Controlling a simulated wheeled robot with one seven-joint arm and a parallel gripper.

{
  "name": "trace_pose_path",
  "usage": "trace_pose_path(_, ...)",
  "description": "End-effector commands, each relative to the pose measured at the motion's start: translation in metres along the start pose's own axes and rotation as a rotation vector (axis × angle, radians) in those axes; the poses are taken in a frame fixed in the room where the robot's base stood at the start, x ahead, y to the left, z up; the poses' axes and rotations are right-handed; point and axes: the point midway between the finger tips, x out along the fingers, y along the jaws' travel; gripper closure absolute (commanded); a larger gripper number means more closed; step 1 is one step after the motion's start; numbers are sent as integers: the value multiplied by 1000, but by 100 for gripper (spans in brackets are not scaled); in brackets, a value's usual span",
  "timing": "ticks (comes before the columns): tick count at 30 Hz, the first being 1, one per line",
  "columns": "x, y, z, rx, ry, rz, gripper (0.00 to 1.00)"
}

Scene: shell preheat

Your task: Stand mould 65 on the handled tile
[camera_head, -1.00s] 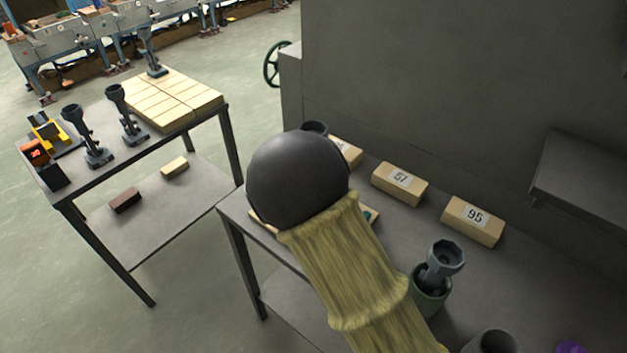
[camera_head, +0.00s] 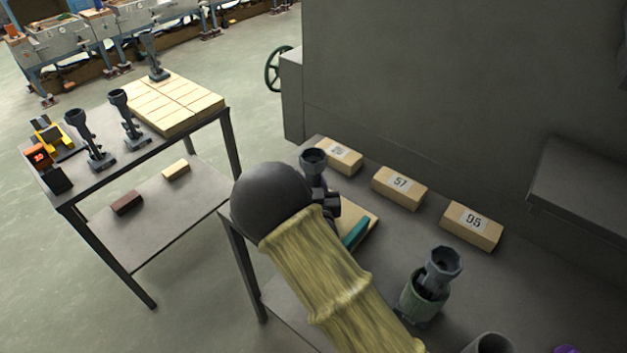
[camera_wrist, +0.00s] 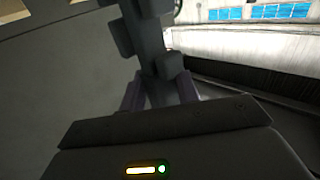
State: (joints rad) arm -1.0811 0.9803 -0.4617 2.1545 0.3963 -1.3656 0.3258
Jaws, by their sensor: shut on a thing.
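A dark grey mould (camera_head: 313,162) with a cup-shaped top shows beyond my dark round wrist in the head view. My gripper (camera_wrist: 160,95) is shut on its stem in the wrist view, where the mould (camera_wrist: 150,40) rises away from the jaws. I cannot read a number on it. The handled tile (camera_head: 365,213), pale tan with a teal handle (camera_head: 355,233), lies on the near bench, partly hidden by my arm. The mould shows at the tile's left side; its foot is hidden, so I cannot tell whether it touches the tile.
Blocks marked 57 (camera_head: 400,187) and 95 (camera_head: 471,226) and a third block (camera_head: 341,155) line the bench's back. A green holder (camera_head: 422,300) with another mould (camera_head: 442,268) stands at the right. Several moulds stand on the left table (camera_head: 105,172), beside pale slabs (camera_head: 175,103).

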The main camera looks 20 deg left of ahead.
Motion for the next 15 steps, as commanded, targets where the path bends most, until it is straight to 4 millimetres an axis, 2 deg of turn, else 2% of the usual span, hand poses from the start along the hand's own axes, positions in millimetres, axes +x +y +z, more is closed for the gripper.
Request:
trace_pose_path(11, 0, 0, 2, 2, 4, 0, 100)
trace_pose_path(12, 0, 0, 2, 1, 1, 0, 63)
trace_pose_path(15, 0, 0, 2, 1, 1, 0, 47)
